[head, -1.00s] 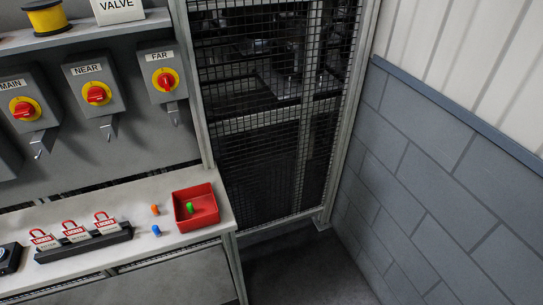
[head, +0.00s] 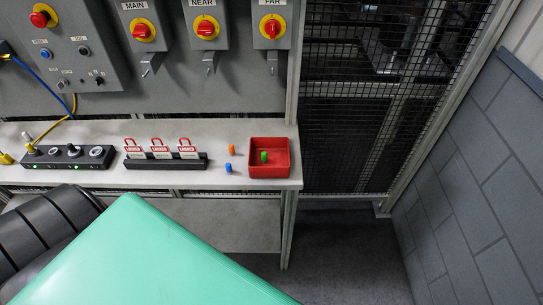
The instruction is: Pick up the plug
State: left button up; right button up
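No gripper shows in the head view. On the grey bench stand small coloured pegs that look like plugs: an orange one (head: 231,149) and a blue one (head: 228,168) just left of the red tray (head: 284,171), and a green one (head: 264,157) inside that tray. Another yellow piece (head: 5,158) is cut off at the left edge. I cannot tell which one the task means.
A rack of red padlocks (head: 190,163) stands mid-bench. Switch boxes (head: 205,28) and a control panel (head: 72,68) hang above. A large teal surface (head: 140,255) and a black ribbed part (head: 45,235) block the lower left. A mesh fence (head: 350,150) stands at right; floor there is clear.

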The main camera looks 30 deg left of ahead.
aim_at(232, 150)
jog(key=k+j+u, duration=0.1)
jog(key=u, duration=2.45)
jog(key=z, duration=1.35)
jog(key=i+j+z, duration=0.15)
jog(key=j, duration=0.3)
jog(key=i+j+z, duration=0.15)
jog(key=j, duration=0.3)
jog(key=k, duration=0.05)
